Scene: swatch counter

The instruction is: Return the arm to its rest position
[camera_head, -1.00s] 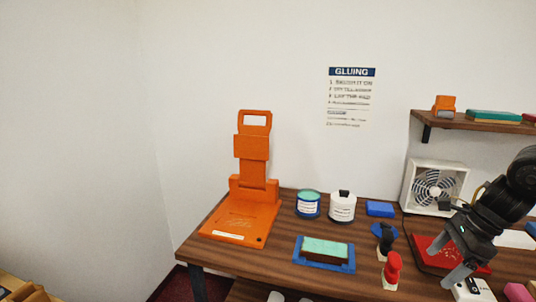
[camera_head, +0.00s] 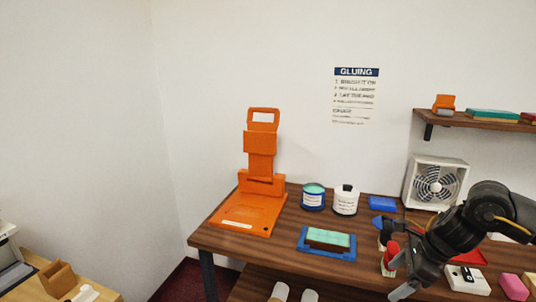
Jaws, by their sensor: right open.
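My right gripper (camera_head: 398,292) is at the lower right, at the front part of the counter, pointing down and left. Its jaws are open and I see nothing between them. My right arm (camera_head: 462,226) comes in from the right edge and covers part of the counter. The gripper is beside a red-topped bottle (camera_head: 390,257) and partly overlaps it in this view; I cannot tell if they touch. My left gripper is not in view.
On the wooden counter (camera_head: 222,240) stand an orange press (camera_head: 250,210), two tubs (camera_head: 313,197), a green-topped block on a blue tray (camera_head: 328,239), a blue block (camera_head: 382,203) and a white fan (camera_head: 436,184). A shelf (camera_head: 480,120) hangs above right. A side table (camera_head: 100,291) is lower left.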

